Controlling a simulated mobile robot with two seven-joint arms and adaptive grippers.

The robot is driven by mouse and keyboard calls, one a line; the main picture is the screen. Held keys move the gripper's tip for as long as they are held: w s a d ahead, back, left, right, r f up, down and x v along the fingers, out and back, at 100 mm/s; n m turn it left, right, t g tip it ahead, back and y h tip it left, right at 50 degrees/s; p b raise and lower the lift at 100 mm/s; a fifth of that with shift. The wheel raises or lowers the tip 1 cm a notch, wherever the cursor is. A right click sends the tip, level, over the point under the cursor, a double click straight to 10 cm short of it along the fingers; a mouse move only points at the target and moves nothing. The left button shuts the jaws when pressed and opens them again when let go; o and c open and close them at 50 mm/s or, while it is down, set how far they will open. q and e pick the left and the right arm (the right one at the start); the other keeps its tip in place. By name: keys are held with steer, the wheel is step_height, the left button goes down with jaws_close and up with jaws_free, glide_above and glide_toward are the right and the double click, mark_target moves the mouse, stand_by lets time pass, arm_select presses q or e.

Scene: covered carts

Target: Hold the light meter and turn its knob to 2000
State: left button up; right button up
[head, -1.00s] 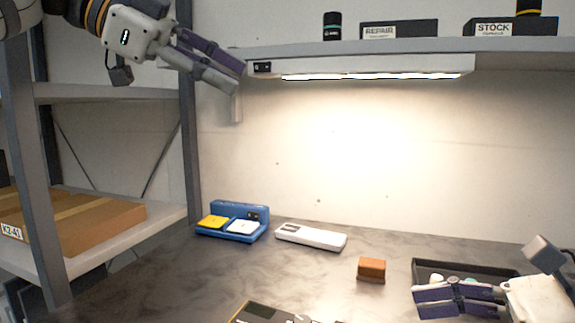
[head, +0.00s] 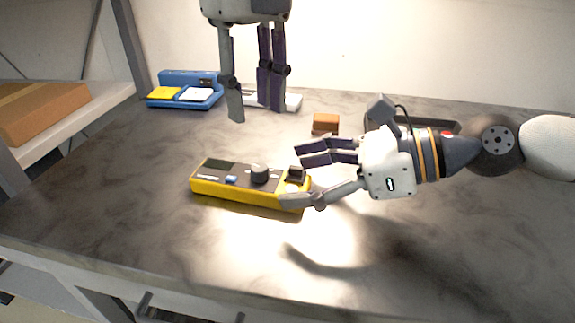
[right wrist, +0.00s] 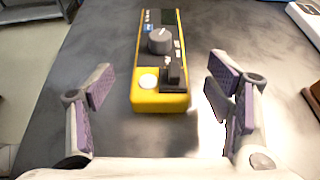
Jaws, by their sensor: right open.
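The light meter (head: 232,194) is a yellow device with a dark face, lying on the table in the head view. Its round grey knob (head: 259,173) is near the middle of the face; its setting is too small to read. The right wrist view shows the meter (right wrist: 160,102) end-on, with the knob (right wrist: 160,41) beyond a black raised part and a white button. My right gripper (head: 293,175) is open at the meter's right end, with one finger to each side and visible gaps in the right wrist view. My left gripper (head: 253,110) is open and empty, pointing down above and behind the meter.
A blue case (head: 185,76) with yellow and white pads stands at the back left. A white device (head: 291,102) lies partly behind my left gripper. A brown block (head: 326,122) and a dark tray (head: 440,124) are behind my right arm. The table's front left is clear.

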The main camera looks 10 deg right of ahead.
mark_target(251, 184)
steer(key=shift+x, duration=1.05)
